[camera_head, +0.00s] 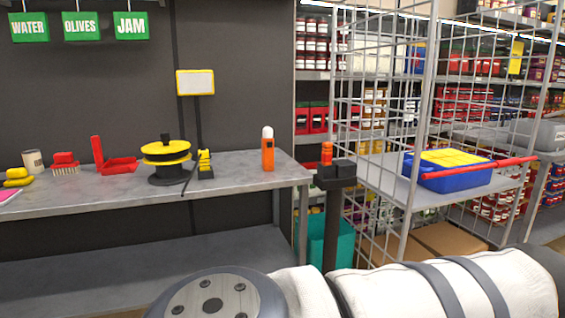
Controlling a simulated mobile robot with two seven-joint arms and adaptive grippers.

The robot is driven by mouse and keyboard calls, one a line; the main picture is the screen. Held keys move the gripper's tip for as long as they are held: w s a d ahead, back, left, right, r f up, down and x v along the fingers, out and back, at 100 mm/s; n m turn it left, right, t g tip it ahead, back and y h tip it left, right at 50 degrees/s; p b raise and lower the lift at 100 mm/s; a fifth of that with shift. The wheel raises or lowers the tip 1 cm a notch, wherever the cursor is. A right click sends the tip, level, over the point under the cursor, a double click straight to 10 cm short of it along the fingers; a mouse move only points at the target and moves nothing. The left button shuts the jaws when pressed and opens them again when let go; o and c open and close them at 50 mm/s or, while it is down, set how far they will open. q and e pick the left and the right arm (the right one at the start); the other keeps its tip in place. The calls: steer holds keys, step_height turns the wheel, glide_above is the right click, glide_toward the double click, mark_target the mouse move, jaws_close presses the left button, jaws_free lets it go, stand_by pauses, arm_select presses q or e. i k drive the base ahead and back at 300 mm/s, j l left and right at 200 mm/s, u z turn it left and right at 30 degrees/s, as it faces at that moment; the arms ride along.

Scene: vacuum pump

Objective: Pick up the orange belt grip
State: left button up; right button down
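No thing in view can be surely told as the orange belt grip. A small orange piece (327,153) stands upright at the top of a black post (331,228) with a dark block (336,173) on it, right of the grey workbench's end. An upright orange object with a white rounded top (268,152) stands on the workbench (235,183) near its right end. A white arm of mine with grey bands crosses the bottom right. Neither gripper shows, so their fingers and anything in them are out of view.
The bench also holds a yellow-and-black spool (167,161), a yellow-and-black tool (204,164), a red open box (118,165) and a red brush (65,164). A wire-mesh cage cart (408,196) with a blue-and-yellow case (452,176) stands right. A red bar (500,163) crosses it.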

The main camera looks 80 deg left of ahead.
mark_target(327, 154)
steer(key=u, duration=2.35)
